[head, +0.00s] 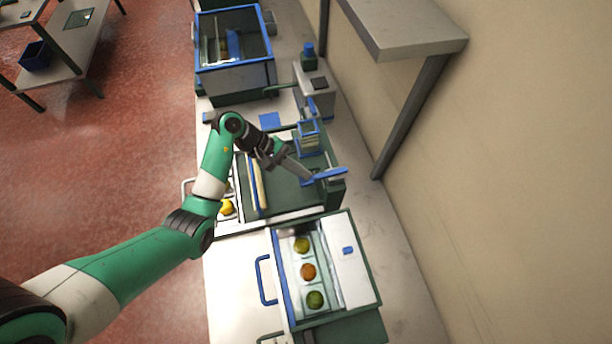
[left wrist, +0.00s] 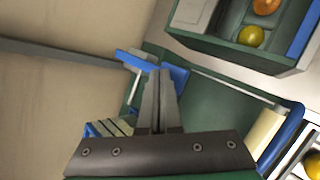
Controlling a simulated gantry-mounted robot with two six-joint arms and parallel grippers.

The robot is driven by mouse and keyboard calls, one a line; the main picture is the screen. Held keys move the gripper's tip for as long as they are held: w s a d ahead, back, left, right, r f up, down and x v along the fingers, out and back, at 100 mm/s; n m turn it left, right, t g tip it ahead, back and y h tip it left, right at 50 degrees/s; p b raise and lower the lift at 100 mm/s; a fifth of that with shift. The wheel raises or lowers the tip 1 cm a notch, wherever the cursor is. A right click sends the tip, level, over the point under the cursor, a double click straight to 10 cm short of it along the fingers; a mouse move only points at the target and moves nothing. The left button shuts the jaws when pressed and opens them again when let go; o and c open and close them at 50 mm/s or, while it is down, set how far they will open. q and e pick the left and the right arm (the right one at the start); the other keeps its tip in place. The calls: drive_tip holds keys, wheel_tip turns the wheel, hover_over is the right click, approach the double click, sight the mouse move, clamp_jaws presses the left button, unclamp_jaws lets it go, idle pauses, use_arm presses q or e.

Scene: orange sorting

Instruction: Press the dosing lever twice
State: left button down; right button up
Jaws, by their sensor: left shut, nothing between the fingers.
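The dosing lever (head: 331,173) appears to be the blue bar on the dark green dosing station (head: 334,194). My left gripper (head: 310,177) is shut and empty, with its tips at the lever's left end. In the left wrist view, the closed fingers (left wrist: 160,73) overlap the blue lever (left wrist: 134,60), which shows on both sides of them. I cannot tell whether the tips touch it. My right gripper is in neither view.
A crate with several fruits (head: 348,279) stands in front of the station. A blue-rimmed bin (head: 236,78) is at the back. A cream roller (head: 257,187) lies along the station's left side. A wall shelf (head: 405,32) overhangs on the right.

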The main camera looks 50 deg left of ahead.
use_arm(q)
drive_tip(key=shift+f+b, duration=0.7)
drive_tip(key=shift+f, duration=0.15)
idle(0.5)
drive_tip(key=shift+r, duration=0.1)
idle(0.5)
drive_tip(key=shift+r+p, duration=1.45)
drive_tip(key=shift+r, duration=0.35)
drive_tip(key=shift+r, duration=0.1)
wheel_tip(320, 180, up, 5)
drive_tip(key=p, duration=0.3)
drive_tip(key=shift+p, duration=0.4)
